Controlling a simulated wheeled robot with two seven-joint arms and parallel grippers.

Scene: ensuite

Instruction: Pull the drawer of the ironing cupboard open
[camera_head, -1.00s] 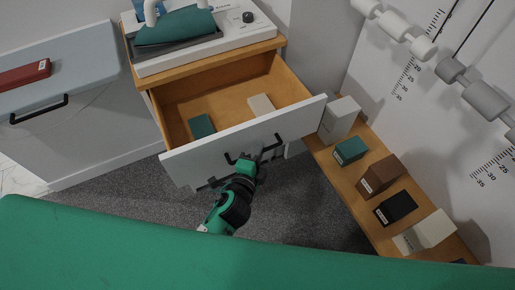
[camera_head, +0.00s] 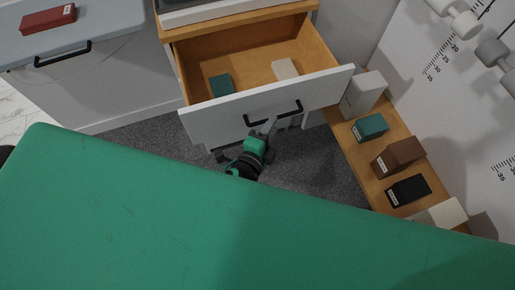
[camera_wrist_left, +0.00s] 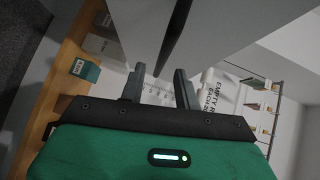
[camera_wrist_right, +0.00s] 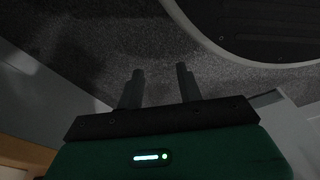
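The ironing cupboard's drawer (camera_head: 225,125) stands well open in the head view, its white front tilted across the picture and its wooden inside showing. A black bar handle (camera_head: 285,108) is on the front. My left gripper (camera_head: 268,127) is just in front of and below the handle. In the left wrist view the left fingers (camera_wrist_left: 158,88) are apart with nothing between them, and the dark handle (camera_wrist_left: 178,35) lies beyond their tips. My right gripper (camera_wrist_right: 160,88) shows only in its own wrist view, open and empty above grey carpet.
In the drawer lie a teal box (camera_head: 221,85) and a pale box (camera_head: 285,68). A wooden shelf (camera_head: 376,185) with several boxes runs along the right. A large green surface (camera_head: 200,225) fills the foreground. Grey carpet (camera_head: 315,165) lies between it and the drawer.

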